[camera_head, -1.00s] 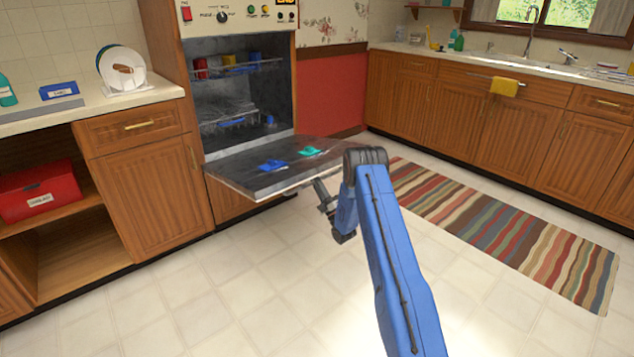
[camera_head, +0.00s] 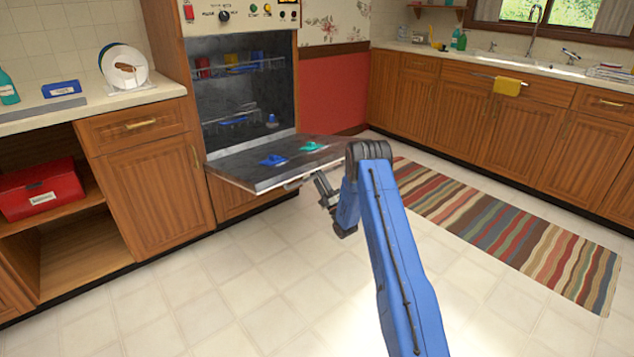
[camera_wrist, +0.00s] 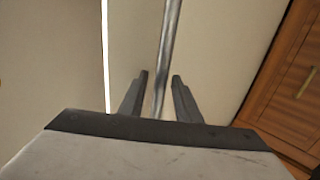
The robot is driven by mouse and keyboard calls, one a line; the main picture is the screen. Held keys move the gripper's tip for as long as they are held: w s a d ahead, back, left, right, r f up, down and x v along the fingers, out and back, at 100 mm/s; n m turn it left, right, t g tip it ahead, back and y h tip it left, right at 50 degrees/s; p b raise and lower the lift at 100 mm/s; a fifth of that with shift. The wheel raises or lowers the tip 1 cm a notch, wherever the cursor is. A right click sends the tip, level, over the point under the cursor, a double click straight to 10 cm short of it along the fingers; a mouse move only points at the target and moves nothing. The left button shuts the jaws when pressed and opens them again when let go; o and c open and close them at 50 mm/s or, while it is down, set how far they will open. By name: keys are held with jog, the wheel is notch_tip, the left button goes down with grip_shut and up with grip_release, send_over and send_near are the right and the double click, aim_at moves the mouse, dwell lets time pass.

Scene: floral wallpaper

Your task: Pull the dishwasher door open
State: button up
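The dishwasher (camera_head: 243,75) stands in a tall wooden cabinet, and its door (camera_head: 235,178) is folded down, close to level. Its dark inside shows racks with dishes. A blue item and a teal item lie on the door's inner face. My gripper (camera_head: 318,184) is at the door's front edge, partly hidden behind my blue arm. In the wrist view, the two fingers of my gripper (camera_wrist: 159,78) are apart, with the metal handle bar (camera_wrist: 170,35) running between them. Gaps show on both sides of the bar.
A drawer and cupboard (camera_head: 150,180) stand left of the dishwasher, beside an open shelf with a red box (camera_head: 42,192). A striped rug (camera_head: 510,225) lies at right before the sink cabinets. The tiled floor in front is clear.

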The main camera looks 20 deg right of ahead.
aim_at(317, 161)
notch_tip(317, 161, up, 7)
jog(key=shift+r, duration=0.15)
dwell(0.4)
